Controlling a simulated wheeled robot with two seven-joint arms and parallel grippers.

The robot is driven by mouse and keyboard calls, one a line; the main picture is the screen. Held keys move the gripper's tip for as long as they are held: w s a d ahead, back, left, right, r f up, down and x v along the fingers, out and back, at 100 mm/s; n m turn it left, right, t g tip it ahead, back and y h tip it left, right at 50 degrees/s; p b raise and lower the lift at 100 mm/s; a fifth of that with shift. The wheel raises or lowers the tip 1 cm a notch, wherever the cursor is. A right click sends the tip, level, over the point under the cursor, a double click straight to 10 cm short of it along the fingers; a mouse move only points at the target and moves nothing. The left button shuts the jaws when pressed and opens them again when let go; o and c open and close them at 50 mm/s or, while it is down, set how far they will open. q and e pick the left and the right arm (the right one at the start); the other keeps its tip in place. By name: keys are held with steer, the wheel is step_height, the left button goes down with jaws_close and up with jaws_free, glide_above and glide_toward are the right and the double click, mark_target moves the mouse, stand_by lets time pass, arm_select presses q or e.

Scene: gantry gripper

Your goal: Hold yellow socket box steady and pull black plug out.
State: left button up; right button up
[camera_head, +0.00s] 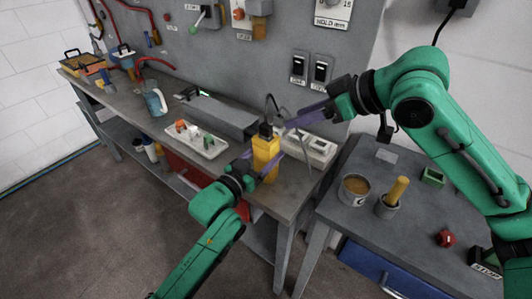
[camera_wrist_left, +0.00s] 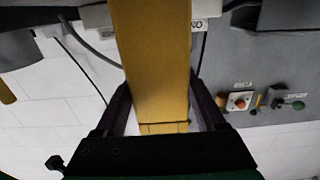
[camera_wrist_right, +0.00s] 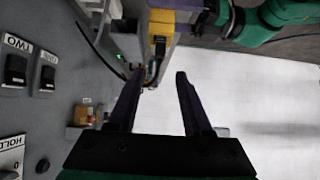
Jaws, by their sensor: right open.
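The yellow socket box (camera_head: 266,162) stands upright near the front right of the workbench. The black plug (camera_head: 265,131) is seated in its top, with a dark cable looping up behind it. My left gripper (camera_head: 264,154) has its purple fingers on both sides of the box; in the left wrist view the yellow box (camera_wrist_left: 155,65) fills the space between its fingertips. My right gripper (camera_head: 287,125) is open and empty, close beside the plug. In the right wrist view the plug (camera_wrist_right: 160,46) and yellow box (camera_wrist_right: 163,20) lie just beyond the open fingertips (camera_wrist_right: 158,82).
A white tray (camera_head: 212,151) with small parts lies left of the box, and a power strip (camera_head: 318,148) lies behind right. A blue spray bottle (camera_head: 154,104) stands farther left. The side table holds a round tin (camera_head: 355,188) and a yellow-handled pot (camera_head: 388,208). The wall carries switches (camera_head: 320,70).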

arm_select(q)
steer(key=shift+c, duration=0.9)
arm_select(e)
steer(key=shift+o, duration=0.7)
arm_select(q)
steer(key=shift+d, duration=0.1)
steer(key=shift+a+f, duration=0.1)
steer(key=shift+a, duration=0.1)
arm_select(e)
steer(key=g+h, duration=0.4)
steer(key=h, duration=0.1)
glide_toward(266, 125)
arm_select(q)
steer(key=shift+d, duration=0.1)
arm_select(e)
steer(key=shift+t, duration=0.3)
steer(key=x, duration=1)
steer(key=shift+s+f, duration=0.3)
